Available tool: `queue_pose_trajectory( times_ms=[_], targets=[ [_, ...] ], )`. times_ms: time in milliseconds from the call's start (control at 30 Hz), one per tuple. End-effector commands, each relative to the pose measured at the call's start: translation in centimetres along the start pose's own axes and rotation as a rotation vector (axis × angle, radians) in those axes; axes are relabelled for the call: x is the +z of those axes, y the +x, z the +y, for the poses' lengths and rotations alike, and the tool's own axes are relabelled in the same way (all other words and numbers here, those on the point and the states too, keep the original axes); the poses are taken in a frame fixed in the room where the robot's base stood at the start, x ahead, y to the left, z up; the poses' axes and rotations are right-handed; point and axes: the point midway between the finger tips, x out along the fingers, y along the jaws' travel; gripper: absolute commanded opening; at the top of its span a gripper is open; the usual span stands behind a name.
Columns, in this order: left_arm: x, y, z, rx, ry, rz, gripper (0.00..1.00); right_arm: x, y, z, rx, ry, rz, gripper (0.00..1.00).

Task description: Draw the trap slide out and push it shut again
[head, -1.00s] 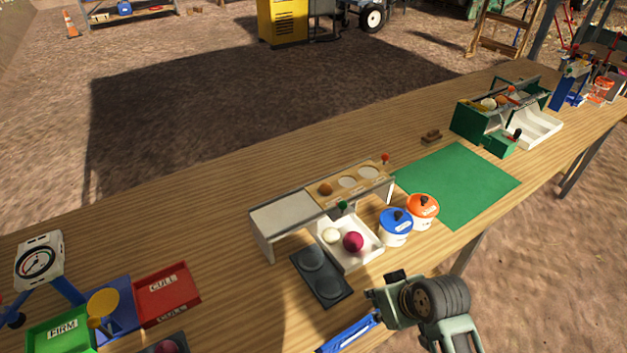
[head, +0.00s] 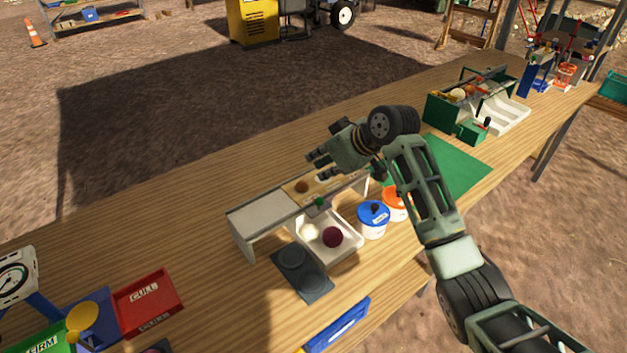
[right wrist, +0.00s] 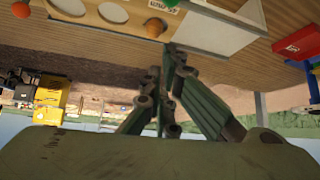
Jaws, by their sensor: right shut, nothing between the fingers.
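A low white bench-top stand (head: 262,212) carries a tan top strip (head: 297,194) with round holes; a brown onion (head: 302,186) sits in one. In the right wrist view the strip (right wrist: 90,20) appears upside down, with an orange knob (right wrist: 21,10) near one end. I cannot tell which part is the trap slide. In the head view that knob is hidden behind my right arm. My right gripper (head: 317,166) is shut and empty, above and behind the strip. Its fingers also show in the right wrist view (right wrist: 172,52), apart from the stand as far as I can see. My left gripper is out of view.
A white tray (head: 347,246) under the stand holds a pale and a purple onion. A dark two-ring plate (head: 302,272) lies in front. The table behind the stand is clear.

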Motion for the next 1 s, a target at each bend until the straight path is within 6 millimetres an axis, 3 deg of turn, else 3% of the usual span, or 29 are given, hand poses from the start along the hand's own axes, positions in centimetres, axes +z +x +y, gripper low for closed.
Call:
queue_pose_trajectory(
  times_ms=[167,500,733,1000],
  targets=[
    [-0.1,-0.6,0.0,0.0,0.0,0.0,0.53,-0.2,1.7,-0.1,-0.003,0.001,-0.001,0.0],
    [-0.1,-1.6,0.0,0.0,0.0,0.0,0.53,-0.2,7.4,-0.1,-0.002,-0.001,-0.002,0.0],
    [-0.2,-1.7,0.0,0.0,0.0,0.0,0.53,-0.1,9.9,-0.1,-0.001,0.0,-0.002,0.0],
    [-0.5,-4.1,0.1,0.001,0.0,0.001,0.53,2.4,8.0,0.0,0.0,0.0,0.0,0.0]
  ],
)
